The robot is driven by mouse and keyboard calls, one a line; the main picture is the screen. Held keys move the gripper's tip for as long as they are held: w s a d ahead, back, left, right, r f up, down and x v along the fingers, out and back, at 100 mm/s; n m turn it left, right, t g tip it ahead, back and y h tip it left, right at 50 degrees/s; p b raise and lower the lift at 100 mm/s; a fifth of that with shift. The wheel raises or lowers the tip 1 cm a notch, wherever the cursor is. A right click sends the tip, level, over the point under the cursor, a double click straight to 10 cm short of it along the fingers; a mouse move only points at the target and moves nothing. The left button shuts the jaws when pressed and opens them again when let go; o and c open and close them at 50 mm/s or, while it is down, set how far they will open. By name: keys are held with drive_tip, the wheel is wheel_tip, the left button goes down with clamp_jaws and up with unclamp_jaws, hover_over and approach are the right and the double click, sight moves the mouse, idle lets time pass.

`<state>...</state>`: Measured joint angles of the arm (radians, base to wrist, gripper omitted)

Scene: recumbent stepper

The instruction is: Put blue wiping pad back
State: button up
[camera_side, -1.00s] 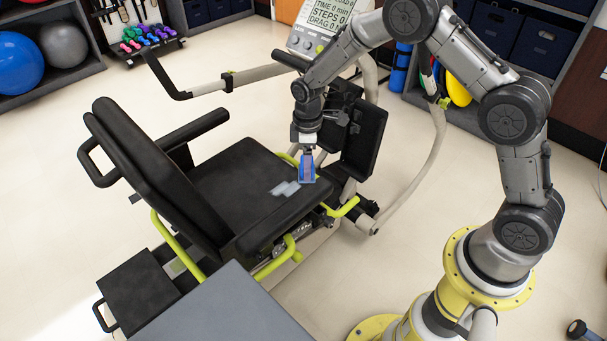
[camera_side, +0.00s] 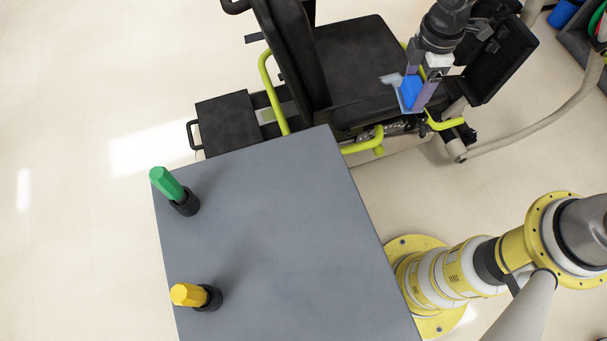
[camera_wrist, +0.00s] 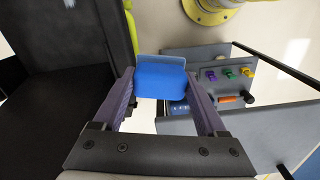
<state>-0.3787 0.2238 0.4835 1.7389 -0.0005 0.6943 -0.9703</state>
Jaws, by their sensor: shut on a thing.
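The blue wiping pad (camera_side: 411,91) is held between the fingers of my gripper (camera_side: 412,94), by the front edge of the black seat (camera_side: 357,66). In the wrist view the blue pad (camera_wrist: 161,81) sits between both purple-grey fingers, with a paler blue-grey layer along its far side. My gripper (camera_wrist: 161,92) is shut on it there. A pale patch (camera_side: 390,79) shows on the seat just left of the pad. I cannot tell whether the pad touches the seat.
A grey tabletop (camera_side: 265,240) carries a green handle (camera_side: 167,184) and a yellow handle (camera_side: 188,295), each with a black base. Its middle is clear. Lime frame tubes (camera_side: 446,124) run near my gripper. The wrist view shows a grey panel with coloured knobs (camera_wrist: 229,74).

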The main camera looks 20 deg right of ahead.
drive_tip(key=s+a+r+n, duration=0.4)
drive_tip(key=s+a, duration=0.3)
drive_tip(key=s, duration=0.1)
drive_tip(key=s+a+r+n, duration=0.3)
drive_tip(key=s+a+r, duration=0.1)
drive_tip(key=s+a, duration=0.3)
drive_tip(key=w+a+f, duration=0.2)
drive_tip(key=a+f, duration=0.1)
drive_tip(key=w+a+f, duration=0.3)
drive_tip(key=a, duration=0.1)
drive_tip(key=w+a+f, duration=0.2)
drive_tip(key=a+f, duration=0.1)
drive_tip(key=a, duration=0.1)
drive_tip(key=shift+w, duration=0.2)
drive_tip(key=shift+w+a+f, duration=0.2)
drive_tip(key=shift+a+f, duration=0.05)
drive_tip(key=shift+f, duration=1.65)
drive_tip(key=shift+f, duration=0.15)
drive_tip(key=o, duration=1.1)
